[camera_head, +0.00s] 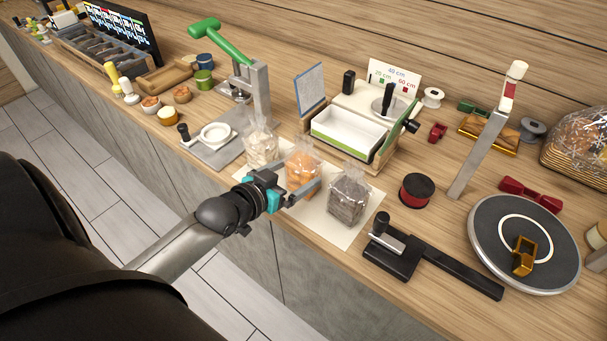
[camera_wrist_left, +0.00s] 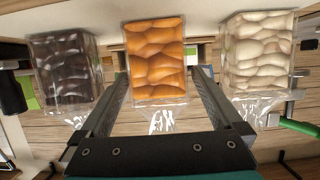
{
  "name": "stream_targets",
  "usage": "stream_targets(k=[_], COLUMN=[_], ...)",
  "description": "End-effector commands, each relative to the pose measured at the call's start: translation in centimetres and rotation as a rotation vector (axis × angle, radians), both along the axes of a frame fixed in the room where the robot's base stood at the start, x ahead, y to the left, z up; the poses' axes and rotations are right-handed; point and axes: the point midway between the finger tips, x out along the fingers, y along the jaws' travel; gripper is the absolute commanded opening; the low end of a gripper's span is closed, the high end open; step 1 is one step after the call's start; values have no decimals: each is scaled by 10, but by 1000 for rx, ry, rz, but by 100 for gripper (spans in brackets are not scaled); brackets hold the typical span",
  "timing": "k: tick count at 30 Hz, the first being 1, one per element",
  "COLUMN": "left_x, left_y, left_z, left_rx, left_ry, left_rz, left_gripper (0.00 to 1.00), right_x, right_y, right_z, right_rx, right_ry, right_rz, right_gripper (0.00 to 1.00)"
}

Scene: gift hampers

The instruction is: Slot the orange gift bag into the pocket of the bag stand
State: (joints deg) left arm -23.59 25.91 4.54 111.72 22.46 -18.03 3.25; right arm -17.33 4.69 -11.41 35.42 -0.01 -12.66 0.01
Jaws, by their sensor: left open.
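The orange gift bag (camera_head: 303,162) is a clear bag with orange contents. It stands on a white mat (camera_head: 345,236) between a bag of pale contents (camera_head: 261,146) and a bag of dark contents (camera_head: 347,196). My left gripper (camera_head: 298,178) is open at the orange bag, one finger on either side. In the left wrist view the orange bag (camera_wrist_left: 157,55) shows between the spread fingertips (camera_wrist_left: 160,76), with small gaps at its sides. I cannot tell for sure which thing is the bag stand; no pocket shows clearly. My right gripper is not in view.
Behind the bags stands a wooden holder with a white and green box (camera_head: 348,131). A lever press (camera_head: 260,92) is at left. A black tool (camera_head: 395,245), a red spool (camera_head: 416,190) and a round turntable (camera_head: 490,245) lie at right. The neighbouring bags stand close.

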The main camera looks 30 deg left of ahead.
Motion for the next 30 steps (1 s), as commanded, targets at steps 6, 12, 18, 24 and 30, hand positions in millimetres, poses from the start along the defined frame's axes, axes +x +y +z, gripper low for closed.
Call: stream_targets(k=[6,12,18,24,30], left_x=[10,29,50,57,57], left_y=[-1,-4,-6,-7,-7], left_z=[-4,-11,-20,-22,-22], left_rx=[-1,-2,-1,0,0], left_ry=[0,-3,-1,0,0], left_rz=[0,1,-1,-1,-1], left_gripper=[100,100,100,100,99], right_x=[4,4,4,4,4], right_y=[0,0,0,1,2], right_z=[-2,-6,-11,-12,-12], right_rx=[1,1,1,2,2], right_ry=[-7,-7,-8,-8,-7], right_rz=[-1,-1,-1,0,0], right_gripper=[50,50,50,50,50])
